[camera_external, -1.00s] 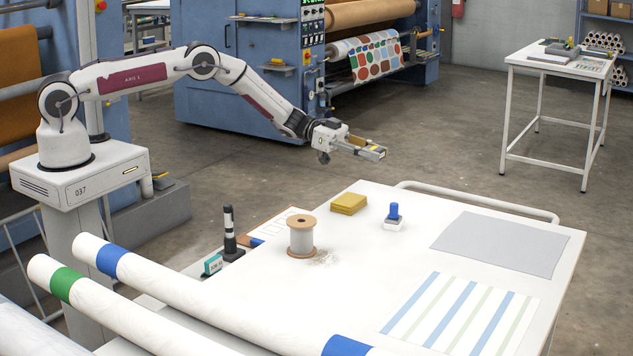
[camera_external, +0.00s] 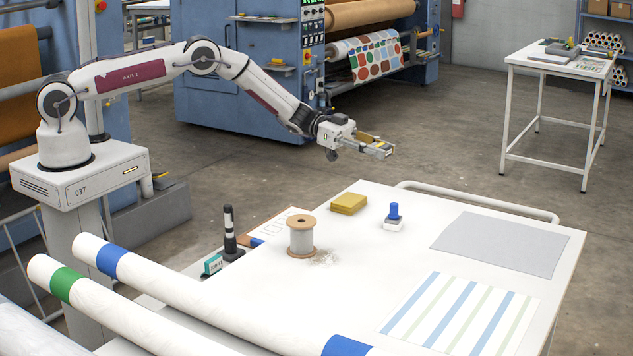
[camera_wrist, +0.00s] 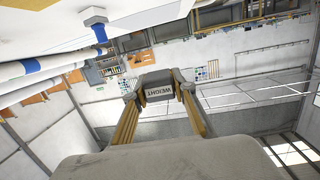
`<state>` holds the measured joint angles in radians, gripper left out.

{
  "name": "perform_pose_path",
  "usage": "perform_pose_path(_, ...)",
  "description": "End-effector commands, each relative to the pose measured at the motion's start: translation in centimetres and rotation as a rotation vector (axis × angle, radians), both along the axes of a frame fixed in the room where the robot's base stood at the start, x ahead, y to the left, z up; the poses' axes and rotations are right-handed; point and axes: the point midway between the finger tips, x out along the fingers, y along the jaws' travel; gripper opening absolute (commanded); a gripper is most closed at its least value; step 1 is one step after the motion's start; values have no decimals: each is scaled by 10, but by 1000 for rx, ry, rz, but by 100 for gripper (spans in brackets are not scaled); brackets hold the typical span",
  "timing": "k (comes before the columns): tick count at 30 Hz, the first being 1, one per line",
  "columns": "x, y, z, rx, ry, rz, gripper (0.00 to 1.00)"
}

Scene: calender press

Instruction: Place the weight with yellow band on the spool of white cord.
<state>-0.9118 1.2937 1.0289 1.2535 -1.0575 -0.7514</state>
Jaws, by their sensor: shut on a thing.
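The spool of white cord (camera_external: 301,238) stands upright on the white table, with tan wooden flanges and a hole in its top. My gripper (camera_external: 376,147) is in the air above the table's far side, to the right of the spool and higher in the external view. In the wrist view its yellow fingers are shut on a dark grey block (camera_wrist: 159,88) whose face reads "WEIGHT", upside down. The block shows only small between the fingers in the external view. I cannot make out a yellow band apart from the yellow fingers. The spool is not clearly visible in the wrist view.
A black post with white bands (camera_external: 229,235) stands left of the spool. Long white rolls (camera_external: 180,291) lie in front.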

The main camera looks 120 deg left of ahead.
Motion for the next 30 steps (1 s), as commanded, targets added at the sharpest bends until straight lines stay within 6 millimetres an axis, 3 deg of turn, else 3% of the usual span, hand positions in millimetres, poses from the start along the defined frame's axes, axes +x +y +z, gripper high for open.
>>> perform_pose_path(7,32,-74,25,11,6,-129,0)
perform_pose_path(16,44,-171,43,17,19,-310,0)
perform_pose_path(23,36,-246,52,16,28,-461,0)
perform_pose_path(30,9,-310,55,-2,37,-611,0)
